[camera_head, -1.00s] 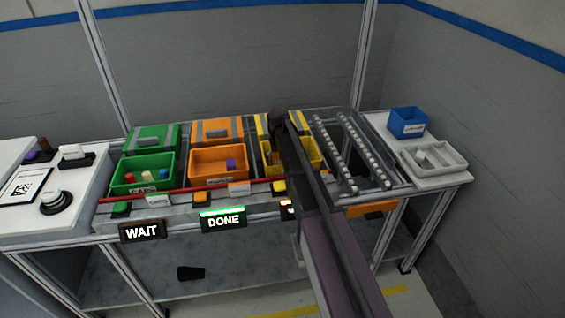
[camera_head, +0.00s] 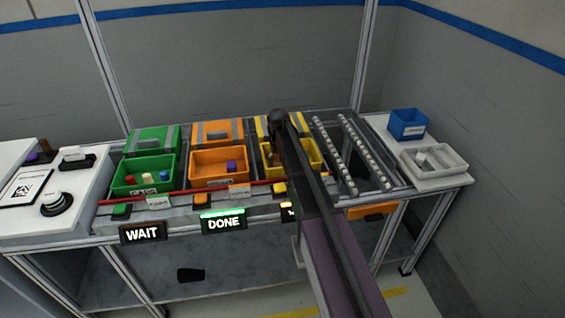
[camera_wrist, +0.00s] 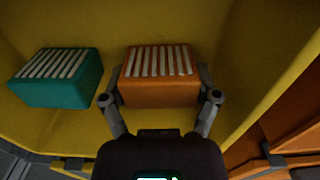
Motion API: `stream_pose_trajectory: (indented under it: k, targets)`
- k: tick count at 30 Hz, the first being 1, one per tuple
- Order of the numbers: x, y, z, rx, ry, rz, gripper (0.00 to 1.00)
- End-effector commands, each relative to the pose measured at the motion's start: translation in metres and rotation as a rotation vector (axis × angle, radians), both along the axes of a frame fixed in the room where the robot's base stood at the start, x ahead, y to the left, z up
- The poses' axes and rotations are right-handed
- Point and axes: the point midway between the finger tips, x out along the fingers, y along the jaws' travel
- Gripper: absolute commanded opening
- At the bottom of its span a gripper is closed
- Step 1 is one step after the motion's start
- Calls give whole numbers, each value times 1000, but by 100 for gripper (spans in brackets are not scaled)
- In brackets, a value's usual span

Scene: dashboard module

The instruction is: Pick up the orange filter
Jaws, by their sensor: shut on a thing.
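The orange filter (camera_wrist: 158,92) is a block with pale ribs on its top face. In the wrist view it sits inside the yellow bin (camera_wrist: 215,25), with a finger of my gripper (camera_wrist: 160,98) against each side. My gripper is shut on it. A teal filter (camera_wrist: 58,80) with the same pale ribs lies to its left, apart from it. In the head view my arm covers part of the yellow bin (camera_head: 314,148), and my fingers and the filter are hard to make out there.
The yellow bin's walls rise around the gripper. An orange bin (camera_head: 206,176) and a green bin (camera_head: 130,186) stand to the left. Roller rails (camera_head: 352,150) and a white tray (camera_head: 455,160) are to the right. A red bar (camera_head: 180,191) runs along the front.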

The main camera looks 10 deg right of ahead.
Motion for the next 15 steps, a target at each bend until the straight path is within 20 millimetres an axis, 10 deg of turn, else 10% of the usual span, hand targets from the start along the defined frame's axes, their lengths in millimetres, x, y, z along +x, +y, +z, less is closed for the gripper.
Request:
stream_pose_trajectory:
  k: [15]
  targets:
    - [0,0,37,0,0,0,39]
